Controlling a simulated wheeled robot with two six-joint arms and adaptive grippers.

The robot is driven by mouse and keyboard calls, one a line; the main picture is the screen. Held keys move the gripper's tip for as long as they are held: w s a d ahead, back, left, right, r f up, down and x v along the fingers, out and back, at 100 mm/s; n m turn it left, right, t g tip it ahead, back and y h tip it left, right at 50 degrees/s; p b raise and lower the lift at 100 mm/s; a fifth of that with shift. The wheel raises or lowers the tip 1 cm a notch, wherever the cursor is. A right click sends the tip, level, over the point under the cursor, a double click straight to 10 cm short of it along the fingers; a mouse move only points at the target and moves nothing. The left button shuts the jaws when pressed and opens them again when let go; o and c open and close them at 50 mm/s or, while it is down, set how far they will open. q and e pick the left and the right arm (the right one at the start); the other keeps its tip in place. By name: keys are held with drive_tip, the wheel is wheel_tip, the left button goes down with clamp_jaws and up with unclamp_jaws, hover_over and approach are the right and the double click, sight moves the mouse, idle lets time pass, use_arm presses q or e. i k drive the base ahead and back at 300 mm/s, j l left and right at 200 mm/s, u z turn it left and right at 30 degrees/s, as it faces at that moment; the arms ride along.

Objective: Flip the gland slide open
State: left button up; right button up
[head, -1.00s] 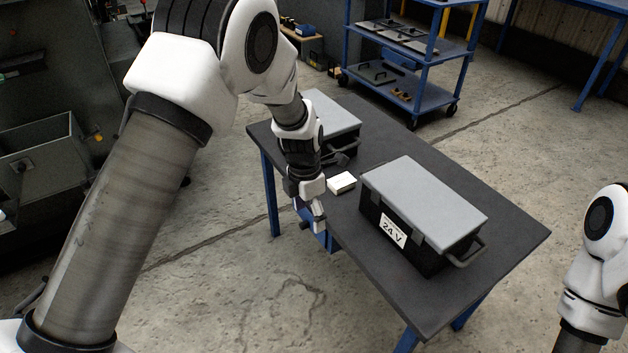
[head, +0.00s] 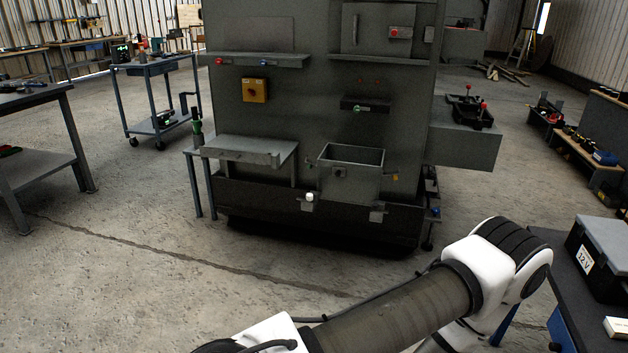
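The large grey enclosure (head: 318,125) stands in the middle of the head view, facing me. I cannot tell for certain which part is the gland slide. An open-topped grey bin (head: 351,178) juts out beside a flat shelf (head: 243,150). My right gripper is not in view.
A dark table (head: 562,285) at the right edge carries a black case (head: 594,262) marked 12 V and a small white box (head: 616,328). A blue trolley (head: 150,100) and a workbench (head: 35,98) stand at left. The floor before the enclosure is clear.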

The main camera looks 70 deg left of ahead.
sight(336, 171)
drive_tip(key=u, duration=0.45)
drive_tip(key=i+u, duration=0.15)
drive_tip(key=u, duration=0.35)
drive_tip(key=l+u, duration=0.1)
drive_tip(key=u, duration=0.35)
drive_tip(key=i+u, duration=0.1)
drive_tip(key=u, duration=0.4)
drive_tip(key=l+u, duration=0.15)
drive_tip(key=u, duration=0.3)
